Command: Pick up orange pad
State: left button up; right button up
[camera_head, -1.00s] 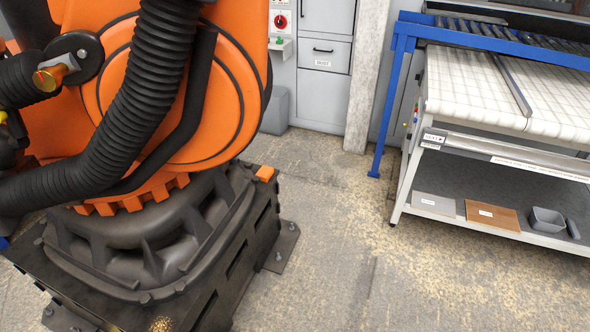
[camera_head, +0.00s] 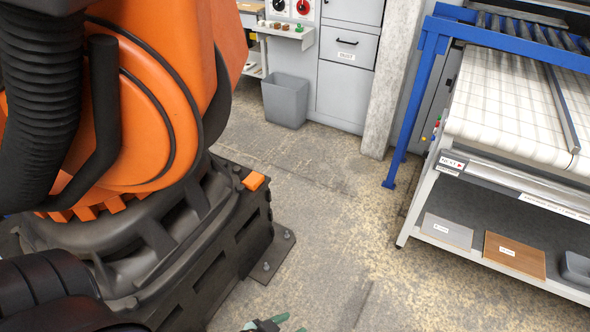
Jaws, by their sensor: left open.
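The orange pad (camera_head: 254,181) is a small block lying on the top corner of the black base under the large orange industrial robot, at the left of the middle. Nothing of mine touches it. My left gripper (camera_head: 276,323) just shows at the bottom edge, open, with greenish finger parts. It is well below the pad in the picture, and most of it is cut off by the frame. My right gripper is not in view.
The orange industrial robot (camera_head: 150,110) and its black base (camera_head: 212,275) fill the left. A grey bin (camera_head: 286,101) and cabinets stand behind. A conveyor table (camera_head: 520,110) with a lower shelf (camera_head: 470,205) is at the right. The floor between is clear.

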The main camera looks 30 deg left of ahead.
aim_at(253, 179)
jog(key=i+l+u, duration=0.2)
jog(key=i, duration=0.2)
jog(key=i+u, duration=0.15)
jog(key=i, duration=0.2)
jog(key=i+l+u, duration=0.2)
jog(key=i, duration=0.15)
jog(key=i+u, duration=0.2)
jog(key=u, duration=0.3)
jog(key=i+l+u, duration=0.2)
jog(key=u, duration=0.25)
jog(key=i+l+u, duration=0.15)
jog(key=u, duration=0.35)
jog(key=i+l+u, duration=0.1)
jog(key=l+u, duration=0.2)
jog(key=u, duration=0.15)
jog(key=i+l+u, duration=0.1)
jog(key=l+u, duration=0.15)
jog(key=u, duration=0.25)
